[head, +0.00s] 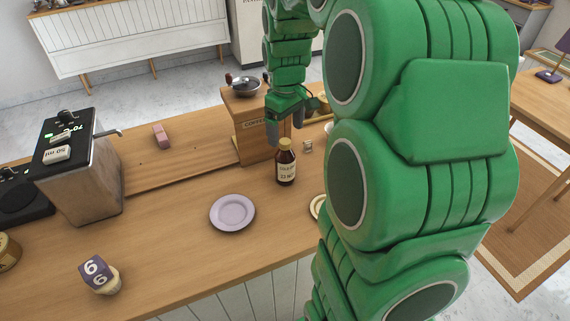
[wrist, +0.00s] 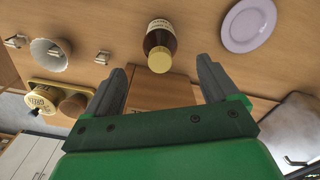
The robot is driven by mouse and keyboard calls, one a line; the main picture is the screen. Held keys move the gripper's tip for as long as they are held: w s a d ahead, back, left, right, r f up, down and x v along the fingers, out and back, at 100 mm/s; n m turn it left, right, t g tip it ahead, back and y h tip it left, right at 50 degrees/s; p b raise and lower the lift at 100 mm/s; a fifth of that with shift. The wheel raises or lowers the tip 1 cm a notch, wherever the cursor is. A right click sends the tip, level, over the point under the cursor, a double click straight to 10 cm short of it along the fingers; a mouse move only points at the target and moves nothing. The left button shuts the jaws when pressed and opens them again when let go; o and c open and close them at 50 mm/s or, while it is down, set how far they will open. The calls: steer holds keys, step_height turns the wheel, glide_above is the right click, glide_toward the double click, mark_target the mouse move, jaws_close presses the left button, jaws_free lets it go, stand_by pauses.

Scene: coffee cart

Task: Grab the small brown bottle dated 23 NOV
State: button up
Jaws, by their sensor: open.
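A small brown bottle (head: 286,166) with a tan cap and a cream label stands upright on the wooden counter. The label print is too small for me to read the date with certainty. The same bottle (wrist: 160,45) shows in the wrist view, cap toward me, just beyond the fingertips. My gripper (head: 286,128) is open and empty, close above and behind the bottle in the head view. In the wrist view, my gripper (wrist: 165,75) has its two fingers spread apart, one on each side of the bottle's cap in the picture, with nothing between them.
A wooden coffee box (head: 250,130) stands right behind the bottle. A lilac plate (head: 232,212) lies in front to the left. A white fluted cup (wrist: 50,54) and a tan-and-brown item (wrist: 62,98) are nearby. A metal machine (head: 80,175) stands left.

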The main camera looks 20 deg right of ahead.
mark_target(285, 141)
steer(key=shift+w+f, duration=0.15)
steer(key=shift+f, duration=3.55)
steer(key=shift+c, duration=0.5)
steer(key=shift+r, duration=0.1)
jaws_close()
